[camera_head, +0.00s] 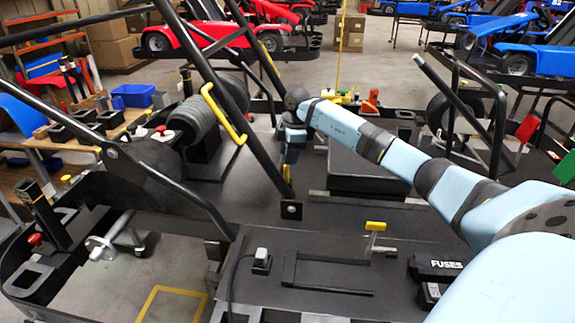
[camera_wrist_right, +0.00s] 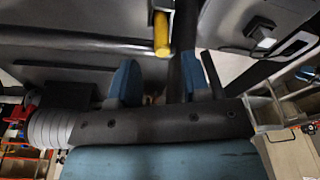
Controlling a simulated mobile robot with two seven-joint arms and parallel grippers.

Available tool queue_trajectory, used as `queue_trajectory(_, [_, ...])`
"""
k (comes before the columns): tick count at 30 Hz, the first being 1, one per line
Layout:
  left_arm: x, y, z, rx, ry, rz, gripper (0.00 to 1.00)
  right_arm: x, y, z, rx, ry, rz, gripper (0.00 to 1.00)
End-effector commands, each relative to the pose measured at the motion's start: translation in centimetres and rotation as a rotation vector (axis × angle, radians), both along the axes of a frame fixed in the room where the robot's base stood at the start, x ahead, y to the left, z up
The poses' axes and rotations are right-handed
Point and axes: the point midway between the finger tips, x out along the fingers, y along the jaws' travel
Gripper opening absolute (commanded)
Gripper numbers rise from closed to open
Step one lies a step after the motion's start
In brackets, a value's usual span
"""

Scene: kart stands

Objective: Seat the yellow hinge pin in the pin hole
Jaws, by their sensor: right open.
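A short yellow cylinder, which looks like the yellow hinge pin (camera_wrist_right: 161,34), shows beside a dark bar in the right wrist view. In the head view a small yellow piece (camera_head: 287,172), seemingly the same pin, shows below my right gripper. My right gripper (camera_head: 291,158) points down beside the black slanted bar. In the wrist view its blue fingers (camera_wrist_right: 160,80) are apart, and the yellow cylinder is beyond their tips, not between them. A black bracket with a pale round spot (camera_head: 291,209), possibly the pin hole, stands at the bar's foot. My left gripper is not seen.
Slanted black bars (camera_head: 262,150) and a curved yellow handle (camera_head: 222,115) stand close to my right gripper. A yellow-topped lever (camera_head: 376,226), a black fuse box (camera_head: 436,267) and a corded plug (camera_head: 262,259) are on the deck. Bare deck lies around the bracket.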

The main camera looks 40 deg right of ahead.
Motion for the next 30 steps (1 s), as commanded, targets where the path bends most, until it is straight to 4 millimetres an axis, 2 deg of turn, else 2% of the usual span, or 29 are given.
queue_trajectory(1, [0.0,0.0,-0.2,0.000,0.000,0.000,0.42,-0.1,-0.3,1.3,-0.002,-0.005,-0.001,0.44])
queue_trajectory(6, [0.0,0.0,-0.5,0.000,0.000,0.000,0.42,-0.3,-0.7,4.9,-0.002,-0.005,-0.001,0.44])
queue_trajectory(12, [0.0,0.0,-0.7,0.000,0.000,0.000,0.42,-0.5,-1.0,7.6,0.001,-0.003,0.001,0.44])
queue_trajectory(17, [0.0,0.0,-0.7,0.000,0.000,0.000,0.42,-0.6,-1.1,8.3,0.000,-0.001,0.001,0.44])
queue_trajectory(30, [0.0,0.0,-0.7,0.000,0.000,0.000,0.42,-0.6,-1.1,8.3,0.000,-0.001,0.000,0.44])
